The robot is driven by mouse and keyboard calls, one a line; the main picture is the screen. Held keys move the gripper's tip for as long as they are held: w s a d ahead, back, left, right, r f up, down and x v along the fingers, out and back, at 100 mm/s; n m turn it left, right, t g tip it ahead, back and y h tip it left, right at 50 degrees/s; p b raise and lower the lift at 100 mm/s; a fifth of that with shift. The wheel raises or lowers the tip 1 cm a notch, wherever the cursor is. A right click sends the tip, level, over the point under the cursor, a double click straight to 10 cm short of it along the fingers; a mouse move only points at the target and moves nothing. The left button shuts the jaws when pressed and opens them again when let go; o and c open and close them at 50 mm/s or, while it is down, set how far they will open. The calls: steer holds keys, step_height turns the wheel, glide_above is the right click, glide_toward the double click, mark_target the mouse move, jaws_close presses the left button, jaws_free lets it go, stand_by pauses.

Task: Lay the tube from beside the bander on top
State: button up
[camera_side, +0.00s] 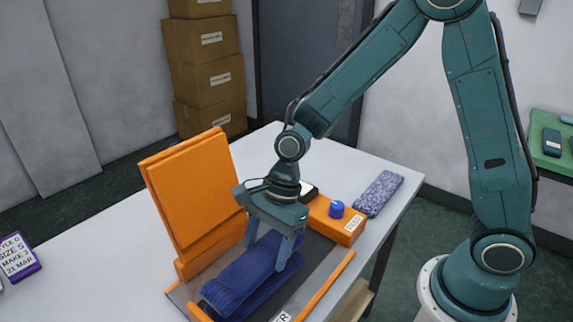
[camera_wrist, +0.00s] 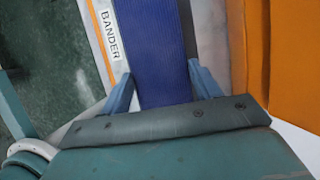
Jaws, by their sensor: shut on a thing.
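A dark blue ribbed tube (camera_side: 262,256) lies flat over the bed of the bander (camera_side: 190,187), between its tall orange back and its orange front rail. It seems to rest on more blue knit (camera_side: 226,294) of the same colour; I cannot tell how many layers there are. My gripper (camera_side: 266,259) points down, shut on the blue tube with one finger at each long edge. In the wrist view the tube (camera_wrist: 155,40) runs between the two fingers, beside a rail marked BANDER. The far end and underside of the tube are hidden.
A speckled blue-grey folded tube (camera_side: 379,193) lies on the table right of the bander. An orange block with a blue knob (camera_side: 336,209) stands at the bander's right end. A purple label card (camera_side: 18,257) is at far left. The white table (camera_side: 75,275) is clear left of the bander.

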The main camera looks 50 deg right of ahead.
mark_target(270, 248)
steer(key=shift+f, duration=1.9)
steer(key=shift+f, duration=0.1)
steer(key=o, duration=0.9)
steer(key=shift+o, duration=0.2)
steer(key=v, duration=1)
steer(key=shift+d+r, duration=0.2)
steer(key=shift+r, duration=0.1)
steer(key=shift+d+r, duration=0.25)
steer(key=shift+r, duration=0.45)
steer(key=shift+r, duration=0.1)
